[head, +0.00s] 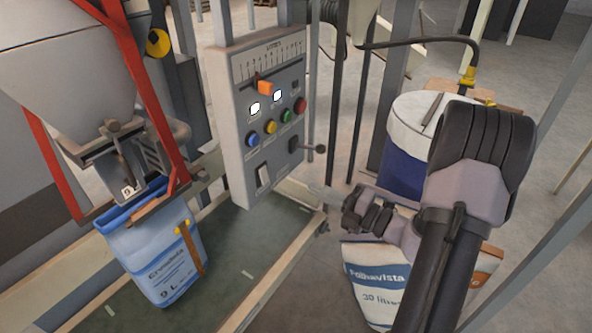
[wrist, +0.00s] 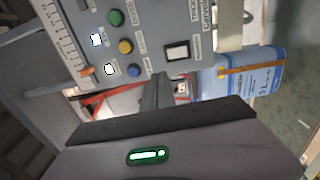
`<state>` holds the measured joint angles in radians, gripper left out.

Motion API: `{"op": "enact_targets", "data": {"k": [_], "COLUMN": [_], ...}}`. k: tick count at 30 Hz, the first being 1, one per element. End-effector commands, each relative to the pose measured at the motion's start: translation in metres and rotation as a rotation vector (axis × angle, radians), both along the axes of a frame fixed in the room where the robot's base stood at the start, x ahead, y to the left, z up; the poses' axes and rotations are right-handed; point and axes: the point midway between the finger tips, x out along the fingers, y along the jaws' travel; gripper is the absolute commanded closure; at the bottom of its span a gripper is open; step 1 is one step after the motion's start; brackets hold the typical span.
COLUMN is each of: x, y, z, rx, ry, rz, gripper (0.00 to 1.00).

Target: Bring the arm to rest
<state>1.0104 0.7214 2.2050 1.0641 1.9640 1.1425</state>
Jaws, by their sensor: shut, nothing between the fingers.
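My gripper (head: 322,192) is shut and empty. In the head view it points left, in front of the lower right edge of the grey control panel (head: 236,120); I cannot tell the exact gap. My arm is folded, its bend high at the right. In the wrist view the dark fingers (wrist: 157,92) are together, with the control panel (wrist: 150,22) beyond them and nothing held.
A blue-white sack (head: 160,265) hangs under the hopper (head: 60,75). A drum (head: 400,170) and another sack (head: 370,285) stand behind my arm.

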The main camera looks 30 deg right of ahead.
Motion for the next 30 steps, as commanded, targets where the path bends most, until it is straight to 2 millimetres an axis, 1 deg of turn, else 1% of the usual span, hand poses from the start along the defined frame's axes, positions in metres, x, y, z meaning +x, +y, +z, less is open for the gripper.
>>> {"op": "enact_targets", "data": {"k": [2, 3, 4, 5, 7, 8, 9, 11, 12, 13, 14, 15, 17, 18, 19, 21, 24, 27, 30], "x": [0.0, 0.001, 0.001, 0.002, -0.001, -0.006, -0.019, -0.051, -0.079, -0.1, -0.119, -0.142, -0.165, -0.174, -0.178, -0.183, -0.183, -0.183, -0.183], "y": [0.0, 0.004, 0.011, 0.024, 0.071, 0.099, 0.14, 0.198, 0.229, 0.245, 0.255, 0.262, 0.261, 0.258, 0.254, 0.247, 0.242, 0.24, 0.239], "z": [0.0, 0.002, 0.004, 0.007, 0.019, 0.024, 0.028, 0.029, 0.025, 0.02, 0.015, 0.01, 0.006, 0.006, 0.008, 0.015, 0.025, 0.03, 0.03], "rx": [-0.001, -0.015, -0.042, -0.089, -0.278, -0.394, -0.58, -0.905, -1.143, -1.317, -1.487, -1.702, -1.995, -2.163, 2.236, 1.991, 1.792, 1.729, 1.728], "ry": [0.0, -0.003, -0.007, -0.015, -0.059, -0.093, -0.16, -0.312, -0.455, -0.577, -0.709, -0.897, -1.186, -1.372, 1.476, 1.408, 1.331, 1.304, 1.303], "rz": [0.001, 0.013, 0.034, 0.072, 0.222, 0.315, 0.459, 0.709, 0.887, 1.016, 1.136, 1.283, 1.465, 1.558, -1.589, -1.368, -1.192, -1.139, -1.14], "gripper": [1.0, 1.0, 1.0, 1.0, 1.0, 1.0, 1.0, 1.0, 1.0, 1.0, 1.0, 1.0, 1.0, 1.0, 1.0, 1.0, 1.0, 1.0, 1.0]}}
